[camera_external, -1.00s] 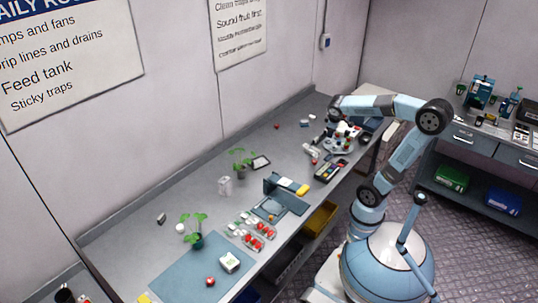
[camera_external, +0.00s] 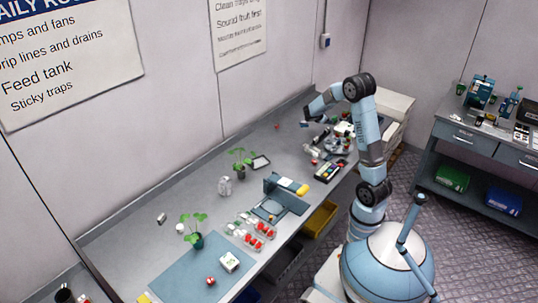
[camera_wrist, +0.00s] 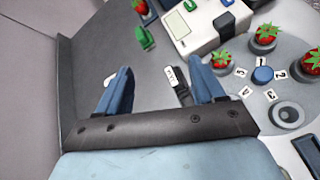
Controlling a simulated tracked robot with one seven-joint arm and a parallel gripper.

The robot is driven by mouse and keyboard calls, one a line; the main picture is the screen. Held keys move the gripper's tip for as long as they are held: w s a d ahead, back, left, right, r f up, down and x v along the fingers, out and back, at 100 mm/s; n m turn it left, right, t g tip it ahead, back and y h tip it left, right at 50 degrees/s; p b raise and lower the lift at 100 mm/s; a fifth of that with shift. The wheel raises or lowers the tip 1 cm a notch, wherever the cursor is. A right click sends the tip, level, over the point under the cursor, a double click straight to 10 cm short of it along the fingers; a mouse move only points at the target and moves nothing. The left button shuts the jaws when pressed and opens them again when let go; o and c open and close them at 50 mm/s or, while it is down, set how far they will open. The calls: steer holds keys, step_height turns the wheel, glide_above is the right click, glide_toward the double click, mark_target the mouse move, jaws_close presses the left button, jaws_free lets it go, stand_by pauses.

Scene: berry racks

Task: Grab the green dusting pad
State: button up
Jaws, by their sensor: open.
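In the wrist view a small green block (camera_wrist: 145,38) lies on the grey bench, left of a white device. It may be the dusting pad, but I cannot be sure. My gripper (camera_wrist: 163,84) is open, with its two blue fingers apart and nothing held between them. The green block lies beyond the fingertips, toward the top of the picture. In the external view my gripper (camera_external: 306,118) is above the far end of the bench; the green block is too small to make out there.
A dark clip with a white label (camera_wrist: 178,84) shows between the fingers. A white scale-like device (camera_wrist: 200,25) and a round grey plate (camera_wrist: 278,72) with strawberries and numbered tags stand to the right.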

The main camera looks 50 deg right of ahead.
mark_target(334, 120)
steer(key=w+d+f+n, duration=0.1)
steer(key=d+f, duration=0.1)
steer(key=w+d+f+n+h, duration=0.1)
steer(key=w+d+f+n, duration=0.1)
steer(key=d+f, duration=0.1)
steer(key=w+d+f+n, duration=0.1)
steer(key=d+f, duration=0.1)
steer(key=f, duration=0.1)
steer(key=shift+w+d+f+n+t+h, duration=0.2)
steer(key=shift+w+d+n+t+h, duration=0.1)
steer(key=shift+d+n+h, duration=0.1)
steer(key=x, duration=1.4)
steer(key=shift+r, duration=0.1)
steer(key=c, duration=1.1)
